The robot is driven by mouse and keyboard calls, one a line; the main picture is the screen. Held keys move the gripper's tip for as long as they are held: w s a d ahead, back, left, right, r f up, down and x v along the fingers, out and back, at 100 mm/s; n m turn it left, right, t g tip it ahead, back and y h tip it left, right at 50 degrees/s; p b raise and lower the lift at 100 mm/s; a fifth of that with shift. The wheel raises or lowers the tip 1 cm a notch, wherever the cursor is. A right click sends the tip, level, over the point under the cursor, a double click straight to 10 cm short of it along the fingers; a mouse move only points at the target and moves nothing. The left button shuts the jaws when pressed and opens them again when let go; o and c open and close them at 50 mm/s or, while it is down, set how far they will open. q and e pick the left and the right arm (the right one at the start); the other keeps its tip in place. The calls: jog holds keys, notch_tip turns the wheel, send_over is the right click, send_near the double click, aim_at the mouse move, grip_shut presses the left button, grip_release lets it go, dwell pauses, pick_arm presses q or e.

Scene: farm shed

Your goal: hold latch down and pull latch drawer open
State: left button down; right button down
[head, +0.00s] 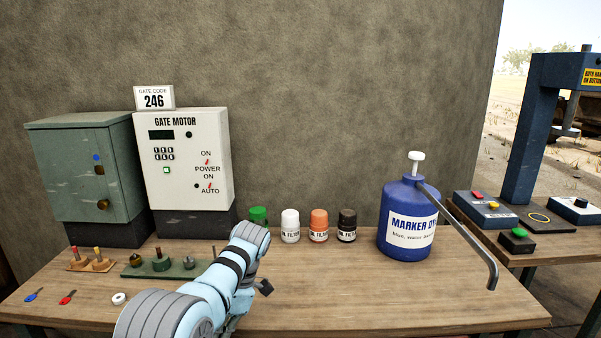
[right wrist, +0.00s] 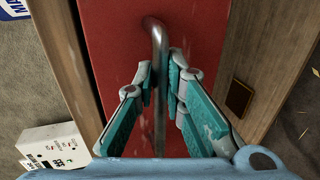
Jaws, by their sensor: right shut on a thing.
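In the right wrist view, a red panel (right wrist: 118,75) that looks like the drawer front sits between two wooden strips. A bent grey metal handle (right wrist: 158,45) runs along it. My right gripper (right wrist: 162,82) is shut on this handle, with teal finger pads on both sides of it. The head view does not show the drawer. A light-blue arm of mine crosses its lower middle, and no left fingertips show there.
On the wooden table (head: 400,295) stand a green cabinet (head: 72,165), the white gate motor box (head: 183,160), several small bottles (head: 318,226) and a blue marker dye drum (head: 404,235). Keys (head: 68,297) and a peg board (head: 175,268) lie at left. The table's front right is clear.

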pick_arm(q)
jog(key=shift+f, duration=0.15)
pick_arm(e)
jog(key=shift+s, duration=2.4)
jog(key=shift+f, duration=0.1)
jog(key=c, duration=1.6)
grip_release()
pick_arm(q)
notch_tip(320, 180, up, 7)
jog(key=shift+w+r, duration=0.1)
pick_arm(e)
jog(key=v, duration=1.2)
